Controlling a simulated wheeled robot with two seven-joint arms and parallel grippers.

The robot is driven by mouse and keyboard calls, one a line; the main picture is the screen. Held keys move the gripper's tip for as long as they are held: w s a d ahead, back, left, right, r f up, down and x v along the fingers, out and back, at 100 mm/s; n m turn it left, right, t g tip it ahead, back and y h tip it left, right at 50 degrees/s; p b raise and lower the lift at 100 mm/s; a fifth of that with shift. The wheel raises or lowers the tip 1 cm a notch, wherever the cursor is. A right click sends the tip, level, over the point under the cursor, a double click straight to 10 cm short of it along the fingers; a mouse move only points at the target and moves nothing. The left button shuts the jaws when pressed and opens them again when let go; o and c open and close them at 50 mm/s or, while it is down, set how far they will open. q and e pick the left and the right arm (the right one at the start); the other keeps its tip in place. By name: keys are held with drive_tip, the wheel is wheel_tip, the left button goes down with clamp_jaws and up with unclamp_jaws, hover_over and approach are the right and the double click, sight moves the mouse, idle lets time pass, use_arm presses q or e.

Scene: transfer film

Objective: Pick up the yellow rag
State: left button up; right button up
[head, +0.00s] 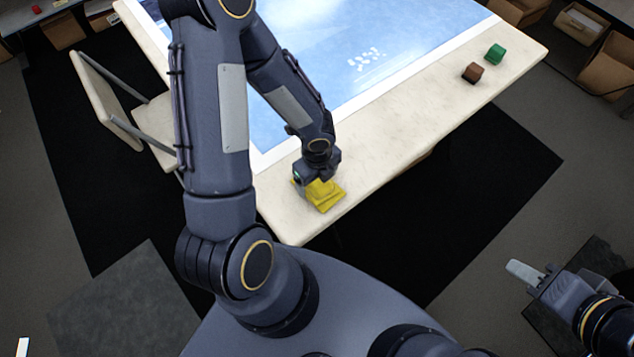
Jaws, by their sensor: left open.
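The yellow rag (328,201) lies folded in a small heap on the near corner of the white table (415,138). My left gripper (316,182) points down right over the rag, at its upper left side. The gripper body hides part of the rag, and I cannot see whether the fingers touch it. My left gripper is open. My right gripper (524,274) is at the lower right, away from the table and over the floor. Its light-coloured finger shows, but the gap between its fingers is not clear.
A blue film sheet (375,45) with white marks covers much of the table. A brown block (472,73) and a green block (495,54) sit near the far right edge. A chair (108,103) stands at the left side. Cardboard boxes (610,68) are at the upper right.

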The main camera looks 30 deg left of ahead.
use_arm(q)
drive_tip(key=shift+f, duration=0.35)
drive_tip(key=shift+c, duration=0.4)
drive_tip(key=c, duration=1.1)
drive_tip(key=shift+o, duration=0.2)
drive_tip(key=shift+r, duration=0.1)
drive_tip(key=shift+r, duration=0.5)
wheel_tip(320, 180, up, 3)
drive_tip(key=shift+f+p, duration=0.2)
drive_tip(key=shift+p, duration=0.45)
drive_tip(key=s+d+r, duration=0.1)
drive_tip(key=r, duration=0.1)
drive_tip(key=s+r, duration=0.1)
drive_tip(key=s, duration=0.1)
drive_tip(key=s+d+r, duration=0.1)
drive_tip(key=r, duration=0.1)
drive_tip(key=shift+s+d+r, duration=0.15)
drive_tip(key=shift+d+r, duration=0.15)
drive_tip(key=shift+r, duration=0.05)
drive_tip(key=s+d+r, duration=0.3)
drive_tip(key=s+d, duration=0.1)
drive_tip(key=s, duration=0.3)
drive_tip(key=shift+s+d+r, duration=0.3)
drive_tip(key=shift+s+d, duration=0.05)
